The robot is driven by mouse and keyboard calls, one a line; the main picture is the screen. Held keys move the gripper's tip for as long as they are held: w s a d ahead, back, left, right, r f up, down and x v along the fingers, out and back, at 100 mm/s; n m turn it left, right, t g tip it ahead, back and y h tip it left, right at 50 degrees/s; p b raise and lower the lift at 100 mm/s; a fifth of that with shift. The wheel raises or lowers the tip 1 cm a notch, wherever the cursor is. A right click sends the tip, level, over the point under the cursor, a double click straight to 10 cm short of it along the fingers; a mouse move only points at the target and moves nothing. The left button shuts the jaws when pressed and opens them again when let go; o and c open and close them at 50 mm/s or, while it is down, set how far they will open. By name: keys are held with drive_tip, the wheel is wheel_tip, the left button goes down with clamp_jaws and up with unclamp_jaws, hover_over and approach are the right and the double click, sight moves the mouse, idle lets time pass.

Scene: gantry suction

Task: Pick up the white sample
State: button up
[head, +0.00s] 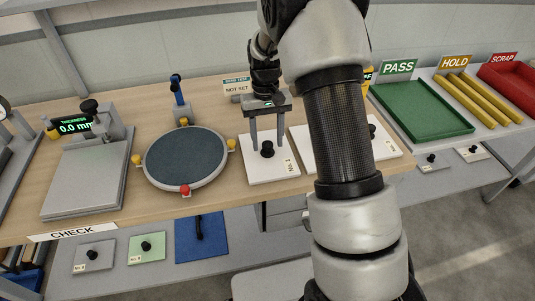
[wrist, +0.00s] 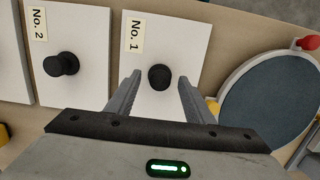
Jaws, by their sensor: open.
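A flat white plate labelled No. 1 (head: 262,174) with a black knob (head: 267,149) lies on the wooden bench; it also shows in the wrist view (wrist: 190,35). A second white plate, No. 2 (wrist: 88,25), lies beside it, partly hidden by my arm in the head view. My gripper (head: 267,142) points down over plate No. 1, open. In the wrist view its fingers (wrist: 157,78) stand on either side of the knob (wrist: 159,77), with gaps on both sides. Small light plates with knobs (head: 471,154) lie on the lower right shelf.
A round dark disc stand (head: 186,157) is left of plate No. 1. A thickness gauge (head: 85,179) stands farther left. Green PASS tray (head: 423,112), yellow HOLD bars (head: 481,98) and red SCRAP bin (head: 509,83) are at right. Grey (head: 94,257) and green (head: 147,247) plates lie below.

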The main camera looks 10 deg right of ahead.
drive_tip(key=shift+r, duration=0.1)
clamp_jaws()
